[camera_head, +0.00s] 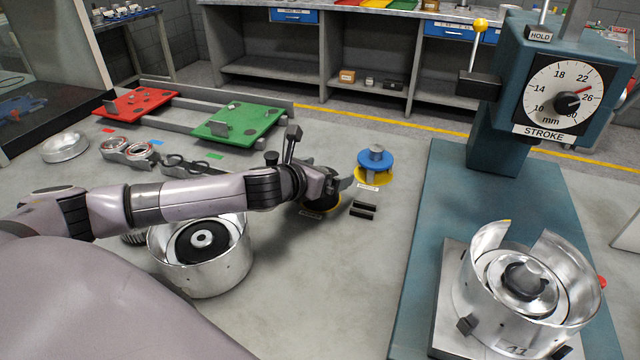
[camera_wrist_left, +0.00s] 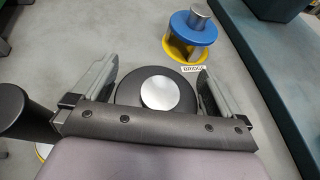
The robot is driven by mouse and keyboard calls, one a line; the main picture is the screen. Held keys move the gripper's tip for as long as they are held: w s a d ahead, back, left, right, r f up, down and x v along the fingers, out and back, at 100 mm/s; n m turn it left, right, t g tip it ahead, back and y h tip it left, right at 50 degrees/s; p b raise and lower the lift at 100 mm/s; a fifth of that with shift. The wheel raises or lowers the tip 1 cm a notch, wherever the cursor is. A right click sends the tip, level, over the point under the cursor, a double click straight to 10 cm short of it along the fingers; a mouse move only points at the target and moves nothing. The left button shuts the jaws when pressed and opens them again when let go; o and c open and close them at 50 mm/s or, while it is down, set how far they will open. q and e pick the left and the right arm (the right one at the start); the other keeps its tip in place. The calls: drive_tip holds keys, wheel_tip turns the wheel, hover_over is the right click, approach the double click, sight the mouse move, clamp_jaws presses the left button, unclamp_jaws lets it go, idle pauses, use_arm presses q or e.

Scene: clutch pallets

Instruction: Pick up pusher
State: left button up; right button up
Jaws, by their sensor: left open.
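The pusher appears to be the dark round piece with a silver top (camera_wrist_left: 160,93) between my left gripper's fingers in the left wrist view. My right gripper is not in view.
A blue bridge (camera_head: 376,160) stands on a yellow ring just beyond, near two small black blocks (camera_head: 363,210). A silver drum (camera_head: 202,262) stands below my arm. The teal press (camera_head: 440,250) holds a metal housing (camera_head: 525,325) at right. Red (camera_head: 135,102) and green (camera_head: 240,122) pallets lie behind.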

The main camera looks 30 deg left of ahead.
use_arm(q)
drive_tip(key=shift+c, duration=0.3)
drive_tip(key=c, duration=1)
drive_tip(key=shift+r, duration=0.1)
drive_tip(key=shift+c, duration=0.2)
drive_tip(key=shift+r, duration=0.1)
